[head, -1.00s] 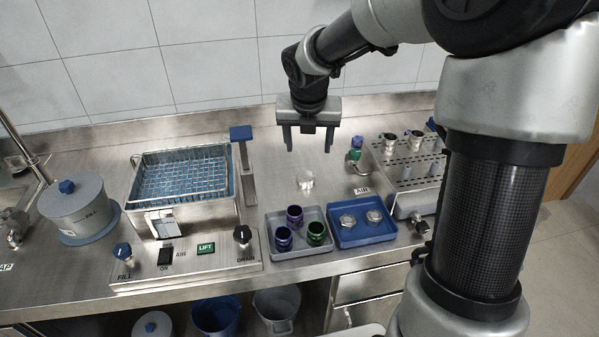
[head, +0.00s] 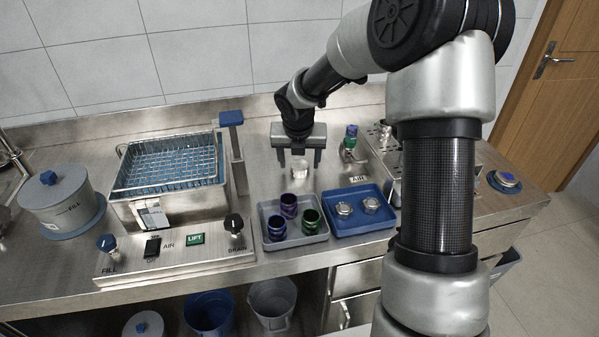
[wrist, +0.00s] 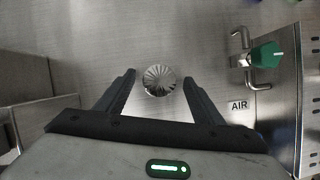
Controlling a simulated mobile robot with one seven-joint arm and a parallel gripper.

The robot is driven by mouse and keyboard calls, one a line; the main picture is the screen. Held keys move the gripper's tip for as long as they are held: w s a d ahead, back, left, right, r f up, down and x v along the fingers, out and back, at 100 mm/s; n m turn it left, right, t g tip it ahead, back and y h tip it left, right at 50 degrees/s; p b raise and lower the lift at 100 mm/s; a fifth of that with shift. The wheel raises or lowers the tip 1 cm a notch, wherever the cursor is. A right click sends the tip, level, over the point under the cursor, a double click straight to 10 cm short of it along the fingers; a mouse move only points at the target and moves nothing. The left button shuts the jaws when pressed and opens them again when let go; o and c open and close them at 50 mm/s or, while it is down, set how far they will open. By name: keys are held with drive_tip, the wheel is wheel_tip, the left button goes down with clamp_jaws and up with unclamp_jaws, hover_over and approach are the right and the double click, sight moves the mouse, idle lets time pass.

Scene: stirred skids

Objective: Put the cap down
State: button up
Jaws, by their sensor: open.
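A small shiny silver cap with radial ridges (wrist: 159,80) sits on the steel counter. In the head view it is a bright, pale spot (head: 299,170) behind the grey tray. My gripper (head: 299,162) points down over it with its fingers open. In the wrist view the cap lies between the two dark fingertips, with a gap on each side, and neither finger appears to touch it. Two other silver caps (head: 344,209) (head: 371,204) sit in the blue tray (head: 350,231).
The grey tray (head: 300,243) holds purple, blue and green cups. A wire-basket bath (head: 170,212) stands left, with a blue-topped post (head: 231,118). A green-knobbed air valve (wrist: 265,54) and a perforated rack are right of my gripper. Bare counter surrounds the cap.

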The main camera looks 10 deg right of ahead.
drive_tip(key=shift+w+f, duration=0.2)
drive_tip(key=shift+f, duration=0.25)
drive_tip(key=shift+d+r, duration=0.1)
drive_tip(key=c, duration=1.3)
